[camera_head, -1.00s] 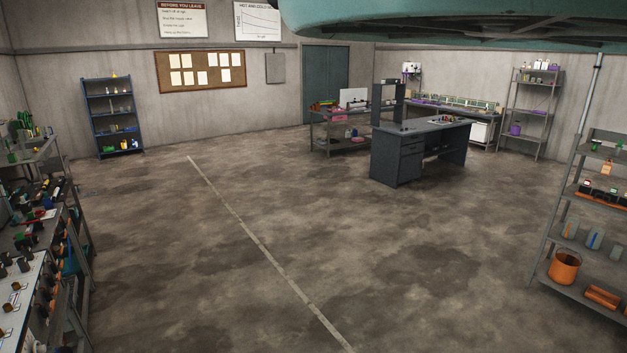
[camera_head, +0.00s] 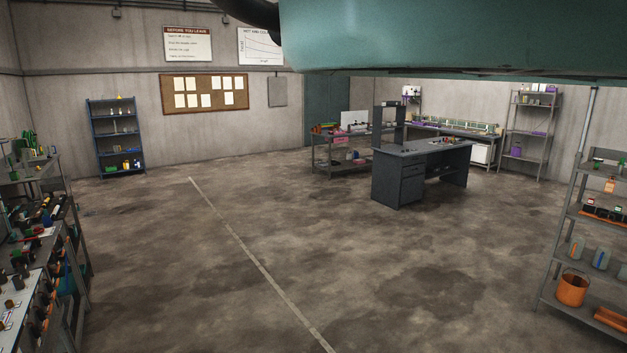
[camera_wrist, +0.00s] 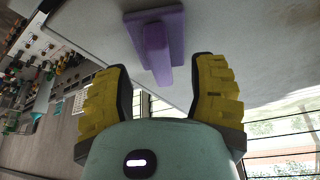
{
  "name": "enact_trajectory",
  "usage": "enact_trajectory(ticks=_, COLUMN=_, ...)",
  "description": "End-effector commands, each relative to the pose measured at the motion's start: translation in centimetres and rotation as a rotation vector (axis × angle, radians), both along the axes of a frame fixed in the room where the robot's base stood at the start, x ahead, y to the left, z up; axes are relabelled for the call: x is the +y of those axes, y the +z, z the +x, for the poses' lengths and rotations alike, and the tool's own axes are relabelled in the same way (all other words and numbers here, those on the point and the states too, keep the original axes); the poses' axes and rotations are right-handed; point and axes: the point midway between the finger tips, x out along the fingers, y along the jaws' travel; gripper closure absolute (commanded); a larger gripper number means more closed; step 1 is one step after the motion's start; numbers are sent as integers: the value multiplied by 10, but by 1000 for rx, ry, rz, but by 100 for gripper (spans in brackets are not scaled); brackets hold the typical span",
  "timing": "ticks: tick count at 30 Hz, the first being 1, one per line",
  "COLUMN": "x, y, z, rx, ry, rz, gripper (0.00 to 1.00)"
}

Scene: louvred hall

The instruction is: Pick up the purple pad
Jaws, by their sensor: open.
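A purple pad (camera_wrist: 155,42) with a flat rectangular base and a raised bar-like grip shows in the wrist view, against a pale grey surface (camera_wrist: 95,22). The grip points towards my gripper (camera_wrist: 161,68). My gripper is open, its two yellow ribbed fingers either side of the grip's near end. I see a gap on both sides and no contact. Nothing is held. My gripper is out of sight in the head view, and I cannot make out this pad there.
In the head view a grey desk (camera_head: 420,158) stands mid-right, a shelf rack (camera_head: 590,235) at the right, a cluttered bench (camera_head: 35,250) at the left and a blue shelf (camera_head: 115,137) at the back. The middle floor is clear. A window (camera_wrist: 280,130) shows in the wrist view.

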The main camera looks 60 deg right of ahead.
Motion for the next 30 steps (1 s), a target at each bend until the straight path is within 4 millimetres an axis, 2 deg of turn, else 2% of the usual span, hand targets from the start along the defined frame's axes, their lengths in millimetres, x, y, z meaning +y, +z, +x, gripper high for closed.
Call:
enact_trajectory(ticks=4, x=4, y=-10, z=-1, rx=3, ry=5, rz=-3, gripper=43)
enact_trajectory(ticks=15, x=13, y=-18, z=2, rx=20, ry=11, rz=5, gripper=43)
enact_trajectory(ticks=30, x=9, y=-30, z=7, rx=-1, ry=2, rz=0, gripper=43)
